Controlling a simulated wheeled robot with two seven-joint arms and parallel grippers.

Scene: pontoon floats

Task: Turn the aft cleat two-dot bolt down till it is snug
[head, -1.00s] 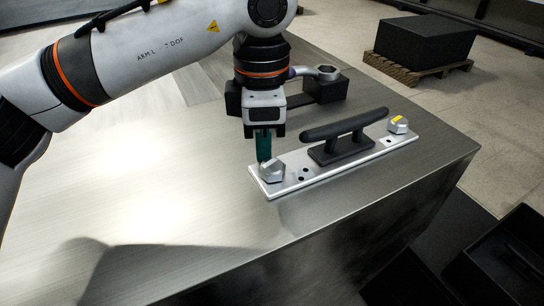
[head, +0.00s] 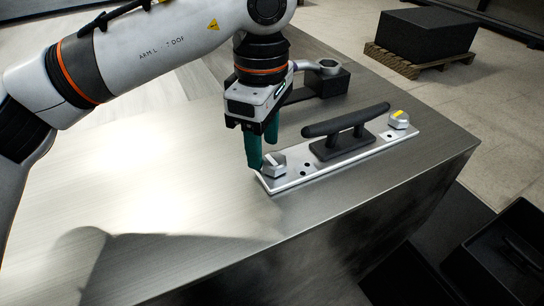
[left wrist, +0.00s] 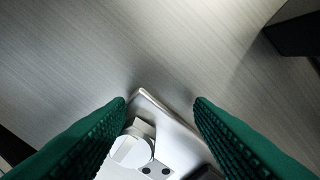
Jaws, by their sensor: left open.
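A silver plate (head: 330,168) lies on the metal table and carries a black cleat (head: 345,133). The two-dot bolt (head: 274,165) is the silver hex bolt at its near left end, next to two dark dots (head: 304,170). In the left wrist view the bolt (left wrist: 132,150) lies between the green fingers, close to the left one, with both dots (left wrist: 156,170) beside it. My left gripper (head: 263,155) is open around the bolt, pointing down; contact cannot be told. My right gripper is out of view.
A wrench (head: 327,66) rests on a black holder (head: 325,84) behind the cleat. The table's front left is clear. The table edge runs close to the plate's right side. A black bin (head: 500,260) stands below at right, and a pallet with a black block (head: 430,35) behind.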

